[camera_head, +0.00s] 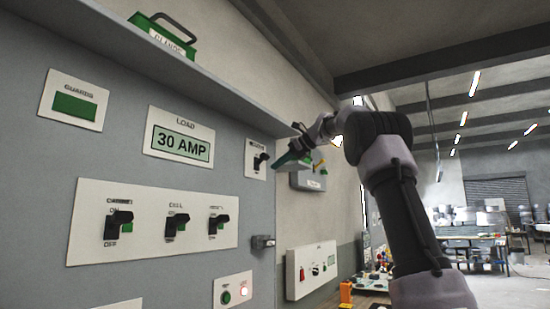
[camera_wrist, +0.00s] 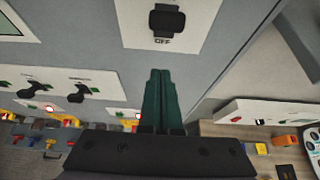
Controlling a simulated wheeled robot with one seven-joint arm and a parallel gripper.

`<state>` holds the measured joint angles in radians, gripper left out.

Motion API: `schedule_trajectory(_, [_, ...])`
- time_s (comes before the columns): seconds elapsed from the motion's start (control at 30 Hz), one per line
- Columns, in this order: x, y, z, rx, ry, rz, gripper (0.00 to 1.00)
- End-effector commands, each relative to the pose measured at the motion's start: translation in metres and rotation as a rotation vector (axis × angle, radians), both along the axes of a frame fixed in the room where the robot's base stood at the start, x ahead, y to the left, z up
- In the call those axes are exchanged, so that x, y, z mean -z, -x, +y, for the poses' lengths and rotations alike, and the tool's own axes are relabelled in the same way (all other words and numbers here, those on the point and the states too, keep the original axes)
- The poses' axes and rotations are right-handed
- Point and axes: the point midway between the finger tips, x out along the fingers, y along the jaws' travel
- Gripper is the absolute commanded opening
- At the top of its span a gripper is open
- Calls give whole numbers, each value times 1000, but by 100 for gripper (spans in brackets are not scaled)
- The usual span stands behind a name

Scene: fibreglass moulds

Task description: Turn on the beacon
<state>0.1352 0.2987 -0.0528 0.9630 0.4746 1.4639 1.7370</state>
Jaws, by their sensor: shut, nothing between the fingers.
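A black lever switch (camera_head: 260,161) sits on a white plate at the upper right of the grey panel. Its label is too small to read, so I cannot confirm it is the beacon's. In the wrist view, a black switch (camera_wrist: 167,20) on a white plate is at the top, with OFF printed below it. Its lever position is unclear. My gripper (camera_head: 288,158) is just right of the switch plate in the head view. In the wrist view its green fingers (camera_wrist: 160,73) are shut together and empty, pointing toward the switch, apart from it in the picture. No beacon lamp is identifiable.
The panel also carries a three-switch plate (camera_head: 152,224), a 30 AMP display (camera_head: 181,146) and a small plate with a green button and lit lamp (camera_head: 233,291). A shelf (camera_head: 180,60) overhangs the panel. A white control box (camera_head: 311,270) is on the wall behind.

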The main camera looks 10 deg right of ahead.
Motion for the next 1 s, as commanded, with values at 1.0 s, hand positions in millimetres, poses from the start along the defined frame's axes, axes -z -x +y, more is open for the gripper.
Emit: schedule_trajectory(1.0, [-83,41,-40,0,0,-1,0])
